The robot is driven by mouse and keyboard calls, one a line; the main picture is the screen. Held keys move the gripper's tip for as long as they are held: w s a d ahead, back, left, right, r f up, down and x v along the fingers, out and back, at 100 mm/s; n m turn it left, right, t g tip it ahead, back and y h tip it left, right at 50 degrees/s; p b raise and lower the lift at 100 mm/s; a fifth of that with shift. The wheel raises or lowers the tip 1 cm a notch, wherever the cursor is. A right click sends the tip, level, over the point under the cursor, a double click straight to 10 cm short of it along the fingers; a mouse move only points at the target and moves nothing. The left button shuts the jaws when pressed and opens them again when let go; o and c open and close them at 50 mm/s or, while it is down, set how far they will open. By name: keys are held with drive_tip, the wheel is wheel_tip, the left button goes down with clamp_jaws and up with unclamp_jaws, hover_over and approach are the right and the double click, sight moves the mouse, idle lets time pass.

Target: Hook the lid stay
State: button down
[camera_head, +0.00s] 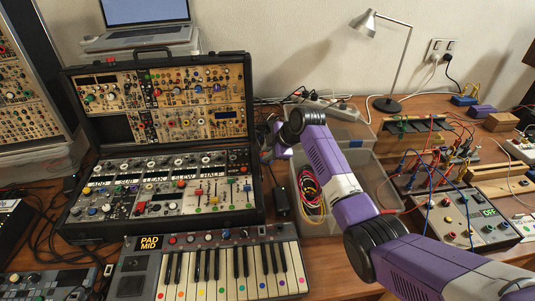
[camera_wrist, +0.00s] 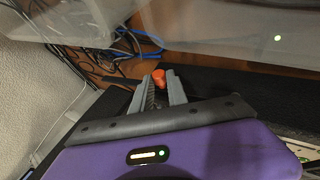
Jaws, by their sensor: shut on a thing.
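The synth case's lid (camera_head: 207,61) stands open and tilted back, with modules in its inner face. The case's base (camera_head: 240,216) holds a panel of sliders and knobs. My gripper (camera_head: 267,147) is at the right side of the case, near where lid and base meet. In the wrist view my gripper (camera_wrist: 162,84) has its two grey fingers close together, shut on a small orange piece (camera_wrist: 159,77) that shows at their tips. It looks like the stay's end, but the stay's rod and its hook point cannot be made out.
A clear bin (camera_head: 366,157) with coiled cables (camera_head: 311,190) lies under my arm to the right. A keyboard (camera_head: 220,268) sits in front of the case. A lamp (camera_head: 388,103) and patch-cabled gear stand further right. Loose cables (camera_wrist: 128,45) lie behind the case.

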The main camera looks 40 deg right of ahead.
drive_tip(key=shift+s+a+r+n+t+h+b, duration=0.25)
drive_tip(key=shift+s+r+t+h+b, duration=0.15)
drive_tip(key=shift+r+t+b, duration=0.4)
drive_tip(key=shift+s+a+r+n+t+h+b, duration=0.2)
drive_tip(key=shift+s+r+t+h+b, duration=0.3)
drive_tip(key=shift+t, duration=0.45)
drive_tip(key=shift+s+a+r+n+t+h+b, duration=0.2)
drive_tip(key=shift+a+r+t+h+b, duration=0.15)
drive_tip(key=shift+r+t+b, duration=0.45)
drive_tip(key=c, duration=1.3)
unclamp_jaws()
drive_tip(key=shift+r, duration=0.1)
drive_tip(key=v, duration=0.7)
drive_tip(key=shift+s, duration=0.35)
drive_tip(key=shift+r, duration=0.15)
